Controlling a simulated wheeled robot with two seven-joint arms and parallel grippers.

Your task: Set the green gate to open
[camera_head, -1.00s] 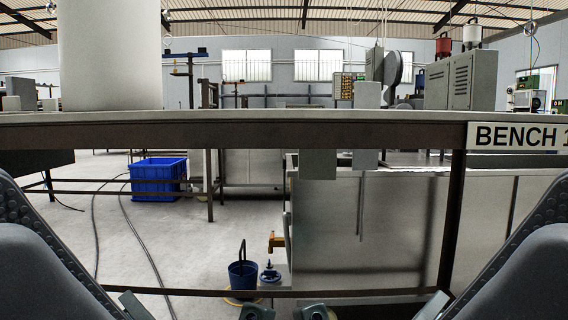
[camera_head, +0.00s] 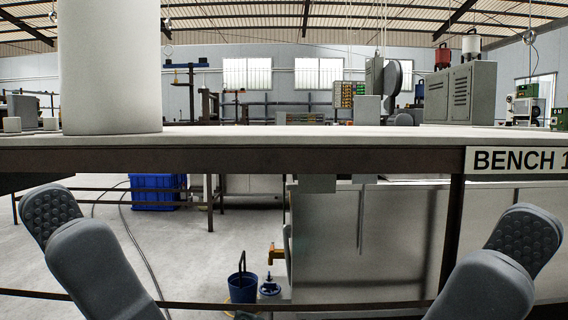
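I cannot make out a green gate in the head view.
A bench (camera_head: 300,140) labelled "BENCH 1" crosses the view close ahead. A white cylinder (camera_head: 110,65) and a grey cabinet (camera_head: 460,93) stand above its edge. Below are a blue bucket (camera_head: 242,287), a blue valve wheel (camera_head: 269,287), an orange tap (camera_head: 277,253) and a blue crate (camera_head: 155,190).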

